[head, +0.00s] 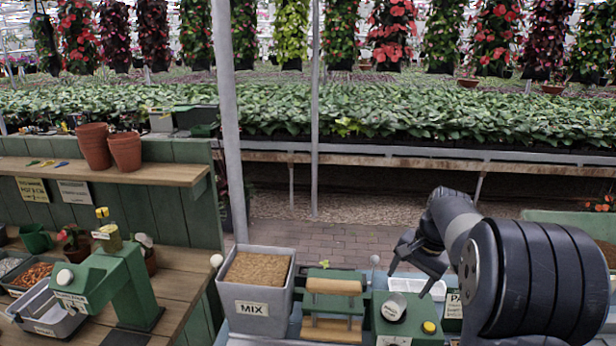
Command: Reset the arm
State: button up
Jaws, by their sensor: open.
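My gripper (419,258) is at the right of the head view, at the end of my dark arm. Its fingers point down and are spread apart, with nothing seen between them. It hangs above and just behind a green box with a round knob (393,307) and a yellow button (429,327). A white tray (416,288) lies below the fingers. I cannot tell how far the fingertips are from it.
A grey bin labelled MIX (258,291) stands left of a wooden-handled green device (333,287). A green dispenser (126,285) stands on the wooden bench at left. Terracotta pots (94,147) sit on the shelf (110,171). Grey posts (229,115) rise behind the bench.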

aim_at(397, 301)
jog(key=x, duration=0.8)
jog(key=shift+f+p, duration=0.2)
jog(key=shift+p, duration=0.1)
jog(key=shift+r, duration=0.85)
